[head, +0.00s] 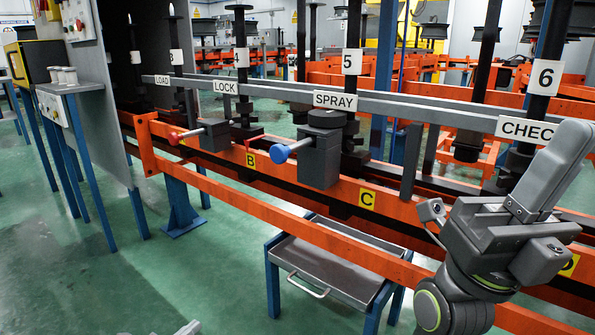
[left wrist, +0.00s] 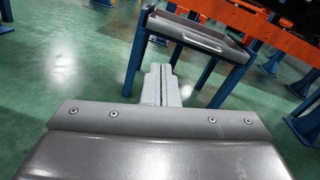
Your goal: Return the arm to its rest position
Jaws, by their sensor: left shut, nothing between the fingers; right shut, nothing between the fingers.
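My left gripper (head: 188,328) shows only as a small grey tip at the bottom edge of the head view. In the left wrist view its two fingers (left wrist: 161,84) lie together, shut and empty, above the green floor. My right gripper (head: 568,132) is at the right of the head view, its grey fingers pointing up and shut with nothing between them. It stands in front of the orange rail, partly covering the CHECK sign (head: 525,128). The rest of the left arm is hidden.
The orange conveyor rail (head: 290,225) runs across the head view with spindles. A blue-knobbed block (head: 319,150) sits by the SPRAY sign (head: 335,100). A grey tray table (head: 325,268) stands below, also in the left wrist view (left wrist: 200,32).

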